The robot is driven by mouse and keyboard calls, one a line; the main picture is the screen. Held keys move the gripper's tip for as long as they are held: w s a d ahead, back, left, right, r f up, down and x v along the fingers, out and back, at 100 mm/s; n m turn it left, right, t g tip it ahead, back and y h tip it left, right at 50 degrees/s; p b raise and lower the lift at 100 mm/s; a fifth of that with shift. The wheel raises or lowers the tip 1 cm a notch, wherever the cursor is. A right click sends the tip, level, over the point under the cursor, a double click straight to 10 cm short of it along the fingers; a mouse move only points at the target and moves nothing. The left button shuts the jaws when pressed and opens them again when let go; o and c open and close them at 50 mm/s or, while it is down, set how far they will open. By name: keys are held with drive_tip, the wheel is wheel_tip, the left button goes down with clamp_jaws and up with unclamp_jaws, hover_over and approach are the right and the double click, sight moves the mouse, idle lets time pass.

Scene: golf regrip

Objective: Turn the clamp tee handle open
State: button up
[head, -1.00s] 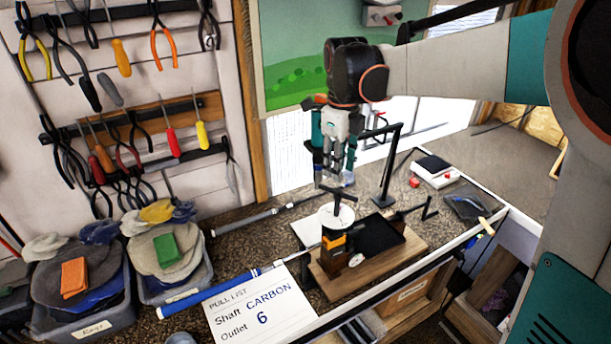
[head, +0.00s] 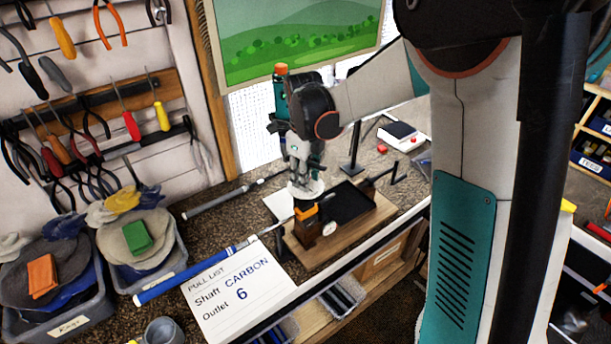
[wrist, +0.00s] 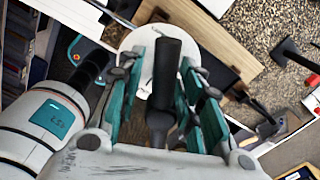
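The clamp (head: 307,228), a dark block with an orange top, stands on a wooden board (head: 345,235) on the bench. A white disc (head: 297,194) sits above it and also shows in the wrist view (wrist: 137,42). My gripper (head: 303,180) points down just over the disc. In the wrist view, the dark bar of the tee handle (wrist: 167,70) lies between the teal finger pads of my gripper (wrist: 160,95), over the disc. The fingers stand apart on both sides of it; I cannot tell whether they touch it. In the head view my gripper hides the handle.
A blue-gripped shaft (head: 195,272) and a PULL LIST card reading CARBON, outlet 6 (head: 240,290) lie left of the board. A grey-handled club (head: 215,200) lies behind. A black stand (head: 353,150) and black tray (head: 348,202) are close to my gripper.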

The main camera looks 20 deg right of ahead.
drive_tip(key=shift+f, duration=0.1)
clamp_jaws()
drive_tip(key=shift+n, duration=0.3)
